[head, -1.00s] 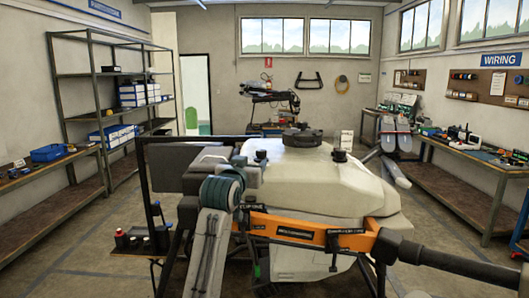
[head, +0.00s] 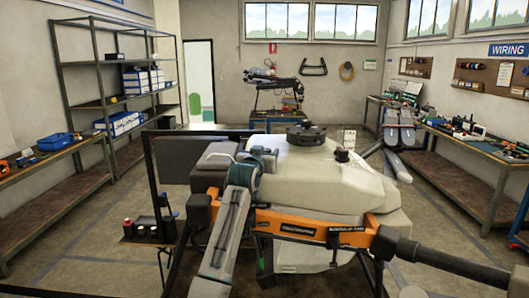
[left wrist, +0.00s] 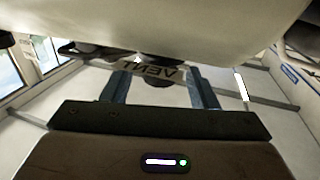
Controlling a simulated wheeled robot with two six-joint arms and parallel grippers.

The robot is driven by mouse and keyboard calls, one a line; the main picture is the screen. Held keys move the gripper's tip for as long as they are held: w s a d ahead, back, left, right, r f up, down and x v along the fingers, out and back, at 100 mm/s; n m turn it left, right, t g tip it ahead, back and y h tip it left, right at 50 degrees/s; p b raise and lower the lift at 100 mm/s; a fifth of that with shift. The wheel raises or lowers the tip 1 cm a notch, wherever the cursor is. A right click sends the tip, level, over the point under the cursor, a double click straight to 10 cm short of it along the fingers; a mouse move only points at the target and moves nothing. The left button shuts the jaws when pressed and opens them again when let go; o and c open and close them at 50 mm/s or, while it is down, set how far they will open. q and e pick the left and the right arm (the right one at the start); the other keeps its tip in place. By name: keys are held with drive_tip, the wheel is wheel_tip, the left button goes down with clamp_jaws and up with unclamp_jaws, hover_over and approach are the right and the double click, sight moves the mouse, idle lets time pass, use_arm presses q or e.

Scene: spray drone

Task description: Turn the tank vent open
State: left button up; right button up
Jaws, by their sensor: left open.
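The drone's large cream tank (head: 320,168) fills the middle of the head view. The vent is a small dark knob (head: 342,154) on its top right, with a pale plate (head: 348,139) behind it. In the left wrist view the VENT label (left wrist: 150,72) reads upside down, with the dark vent knob (left wrist: 155,58) beside it. My left gripper (head: 268,157) is over the tank's left part, left of the vent. Its two fingers (left wrist: 160,90) are apart and empty, with the label framed beyond them. My right gripper is not in view.
A wide black cap (head: 305,133) stands on the tank top, between my left gripper and the vent. A grey box (head: 215,160) sits left of the tank. The orange drone arm (head: 310,228) crosses in front. Workbenches line both walls.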

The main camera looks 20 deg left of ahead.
use_arm(q)
drive_tip(key=shift+c, duration=1)
drive_tip(key=shift+w, duration=0.1)
drive_tip(key=c, duration=0.8)
drive_tip(key=shift+o, duration=0.2)
drive_tip(key=shift+f, duration=0.1)
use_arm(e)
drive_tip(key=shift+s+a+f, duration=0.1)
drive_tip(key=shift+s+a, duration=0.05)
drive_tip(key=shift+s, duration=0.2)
